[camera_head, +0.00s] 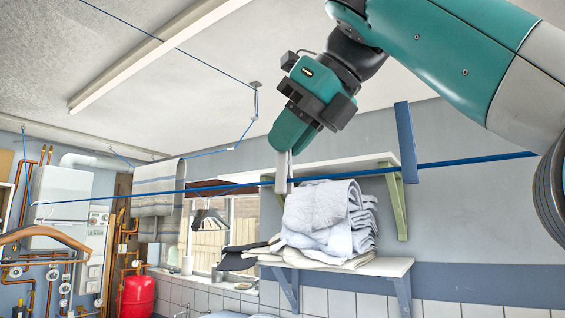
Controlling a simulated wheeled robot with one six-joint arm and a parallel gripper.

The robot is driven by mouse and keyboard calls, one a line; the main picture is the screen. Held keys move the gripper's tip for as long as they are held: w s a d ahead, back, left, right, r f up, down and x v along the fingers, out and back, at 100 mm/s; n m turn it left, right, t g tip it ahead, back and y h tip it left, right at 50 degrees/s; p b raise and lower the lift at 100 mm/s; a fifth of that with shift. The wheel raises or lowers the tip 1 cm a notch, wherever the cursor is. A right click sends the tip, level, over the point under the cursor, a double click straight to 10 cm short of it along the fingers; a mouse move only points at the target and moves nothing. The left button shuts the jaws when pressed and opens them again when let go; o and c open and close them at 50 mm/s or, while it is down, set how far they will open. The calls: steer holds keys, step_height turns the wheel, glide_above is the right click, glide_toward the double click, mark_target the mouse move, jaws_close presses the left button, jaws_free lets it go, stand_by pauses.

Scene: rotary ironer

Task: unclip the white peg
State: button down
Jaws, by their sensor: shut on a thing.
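The white peg (281,172) hangs upright on the blue clothes line (235,186), its lower end at the line. My gripper (287,148) comes down from above and is shut on the peg's upper end. The peg still sits at the line; whether its lower jaws are spread is too small to tell.
Folded pale towels (325,212) lie on a lower shelf (375,267) behind the peg, under an upper shelf (345,163). A blue upright piece (406,140) stands by the line on the right. A wooden hanger (45,236) is at left. A striped cloth (158,190) hangs farther back.

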stand_by(0.4)
steer(key=shift+s+a+r+p, duration=0.15)
steer(key=shift+r+p, duration=0.7)
steer(key=shift+r, duration=0.4)
steer(key=shift+s+a+r+p, duration=0.15)
steer(key=shift+r+p, duration=0.65)
steer(key=shift+r, duration=0.45)
steer(key=shift+f, duration=0.1)
steer(key=f+b, duration=0.2)
steer(key=f, duration=0.1)
steer(key=f+b, duration=0.1)
steer(key=f, duration=0.1)
steer(key=shift+w+d, duration=0.3)
steer(key=shift+r, duration=0.2)
